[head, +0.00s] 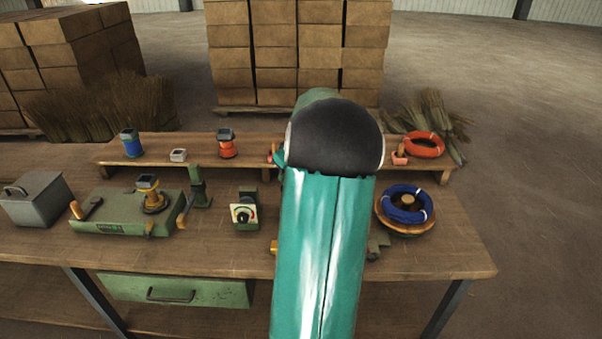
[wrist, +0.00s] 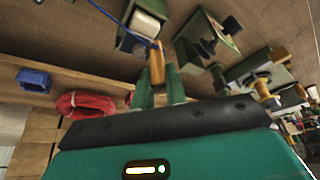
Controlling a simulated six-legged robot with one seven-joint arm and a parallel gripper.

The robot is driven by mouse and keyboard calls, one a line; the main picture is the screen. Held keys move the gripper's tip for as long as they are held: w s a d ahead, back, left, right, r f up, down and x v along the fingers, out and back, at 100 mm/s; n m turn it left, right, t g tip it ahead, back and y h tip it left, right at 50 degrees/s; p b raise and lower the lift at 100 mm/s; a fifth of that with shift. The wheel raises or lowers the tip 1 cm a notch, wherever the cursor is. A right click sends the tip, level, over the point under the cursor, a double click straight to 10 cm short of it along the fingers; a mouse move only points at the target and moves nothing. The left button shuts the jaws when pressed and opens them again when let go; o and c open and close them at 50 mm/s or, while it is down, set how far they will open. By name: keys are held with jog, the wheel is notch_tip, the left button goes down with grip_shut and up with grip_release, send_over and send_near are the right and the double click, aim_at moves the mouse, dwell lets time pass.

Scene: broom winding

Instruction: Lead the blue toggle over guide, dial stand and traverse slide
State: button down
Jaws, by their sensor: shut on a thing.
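My gripper (wrist: 160,92) is shut on an orange-brown wooden toggle (wrist: 157,62), seen in the wrist view. A blue cord (wrist: 126,14) runs from the toggle towards the top left. A green upright with a lever (head: 199,188), possibly the traverse slide, stands further left. In the head view my arm hides the gripper and toggle.
A blue cord coil (head: 405,208) lies in a round wooden holder at right. A green winding base (head: 125,215) with a yellow spool and a grey box (head: 37,200) stand at left. The raised shelf (head: 185,155) carries small spools and a red coil (head: 424,145).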

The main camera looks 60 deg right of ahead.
jog(key=w+a, duration=0.4)
jog(key=w, duration=0.7)
jog(key=w+a, duration=0.5)
jog(key=w, duration=0.6)
jog(key=w+a, duration=0.5)
jog(key=w, duration=0.6)
jog(key=shift+a, duration=0.15)
